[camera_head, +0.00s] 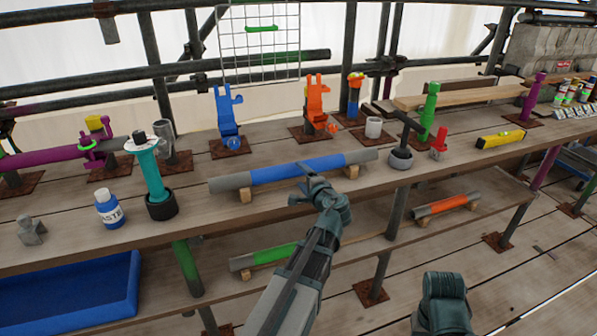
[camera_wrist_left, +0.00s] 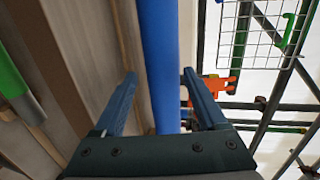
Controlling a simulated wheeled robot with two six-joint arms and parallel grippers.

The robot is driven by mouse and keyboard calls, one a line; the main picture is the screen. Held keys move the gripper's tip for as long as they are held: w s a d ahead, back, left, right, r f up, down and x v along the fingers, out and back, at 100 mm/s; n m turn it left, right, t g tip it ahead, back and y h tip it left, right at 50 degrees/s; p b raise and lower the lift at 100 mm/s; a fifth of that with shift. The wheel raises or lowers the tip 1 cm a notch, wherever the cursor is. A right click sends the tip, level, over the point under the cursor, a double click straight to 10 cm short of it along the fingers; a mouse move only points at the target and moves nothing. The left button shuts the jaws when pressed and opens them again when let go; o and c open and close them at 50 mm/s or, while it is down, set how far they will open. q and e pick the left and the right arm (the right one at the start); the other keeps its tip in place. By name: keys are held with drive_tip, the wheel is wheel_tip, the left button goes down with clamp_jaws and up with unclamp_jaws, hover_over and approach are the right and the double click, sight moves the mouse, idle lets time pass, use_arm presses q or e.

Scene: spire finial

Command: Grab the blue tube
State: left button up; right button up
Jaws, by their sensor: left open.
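The blue tube (camera_head: 275,173) has a blue middle and grey ends. It lies across wooden blocks near the front of the upper plank shelf. My left gripper (camera_head: 302,182) is at the tube's near side, around the middle of the blue part, and hides a little of it. In the left wrist view, the blue tube (camera_wrist_left: 160,55) runs lengthwise between the two fingers of my open left gripper (camera_wrist_left: 160,88). There is a gap to the left finger; contact with the right finger cannot be told. Part of my right arm shows at bottom right, without visible fingers.
A teal tool in a black base (camera_head: 158,185) and a white-and-blue bottle (camera_head: 108,210) stand left of the tube. A grey mortar-like cup (camera_head: 400,158) stands to the right. Green (camera_head: 275,254) and orange (camera_head: 442,206) tubes lie on the lower shelf.

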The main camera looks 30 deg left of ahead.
sight(299, 172)
use_arm(q)
drive_tip(key=shift+b+x, duration=0.35)
drive_tip(key=shift+x, duration=2.4)
drive_tip(key=shift+d+r, duration=0.1)
drive_tip(key=shift+r, duration=0.05)
clamp_jaws()
